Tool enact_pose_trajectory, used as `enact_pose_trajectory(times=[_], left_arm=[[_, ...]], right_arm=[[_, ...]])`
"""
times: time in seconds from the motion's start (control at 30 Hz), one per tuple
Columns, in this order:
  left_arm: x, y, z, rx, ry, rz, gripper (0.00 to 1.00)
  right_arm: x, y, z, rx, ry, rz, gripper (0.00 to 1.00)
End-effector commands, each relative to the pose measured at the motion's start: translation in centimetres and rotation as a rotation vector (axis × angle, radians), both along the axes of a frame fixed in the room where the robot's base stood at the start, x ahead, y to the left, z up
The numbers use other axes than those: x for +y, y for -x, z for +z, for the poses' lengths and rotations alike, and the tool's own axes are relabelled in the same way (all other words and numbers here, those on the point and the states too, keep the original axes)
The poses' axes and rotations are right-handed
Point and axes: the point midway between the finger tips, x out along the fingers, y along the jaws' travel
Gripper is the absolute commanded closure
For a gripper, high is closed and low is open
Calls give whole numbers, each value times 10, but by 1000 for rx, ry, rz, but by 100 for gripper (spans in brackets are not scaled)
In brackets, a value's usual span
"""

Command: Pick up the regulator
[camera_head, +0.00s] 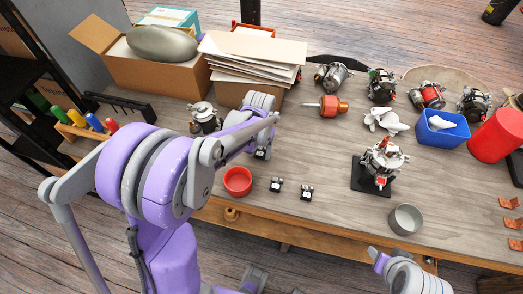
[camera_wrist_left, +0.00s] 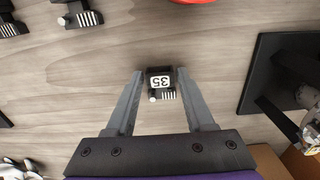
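A small black regulator with a white label reading 35 (camera_wrist_left: 161,83) lies on the wooden table. In the left wrist view it is between the tips of my left gripper (camera_wrist_left: 160,76), whose two grey fingers are open, with a narrow gap visible on each side. In the head view the regulator (camera_head: 260,154) shows only partly below my left wrist, which hides most of the fingers. Two similar black regulators (camera_head: 277,184) (camera_head: 307,192) lie nearer the table's front edge.
A red bowl (camera_head: 238,181) stands close by, near the front edge. An alternator (camera_head: 205,118) stands left of my wrist, and a cardboard box (camera_head: 232,92) is behind. Another alternator (camera_head: 382,160) stands on a black plate to the right. A grey cup (camera_head: 405,219) is at the front.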

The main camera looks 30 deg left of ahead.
Motion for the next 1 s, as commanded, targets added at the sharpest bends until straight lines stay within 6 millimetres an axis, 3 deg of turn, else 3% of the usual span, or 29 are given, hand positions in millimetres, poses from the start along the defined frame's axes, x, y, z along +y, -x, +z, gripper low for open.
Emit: enact_pose_trajectory(times=[0.03, 0.27, 0.67, 1.0], left_arm=[[0, 0, 0, 0, 0, 0, 57], [0, 0, 0, 0, 0, 0, 99], [0, 0, 7, 0, 0, 0, 100], [0, 0, 71, 0, 0, 1, 100]], right_arm=[[0, 0, 0, 0, 0, 0, 50], [0, 0, 0, 0, 0, 0, 50], [0, 0, 1, 0, 0, 0, 50], [0, -2, 7, -4, 0, 0, 50]])
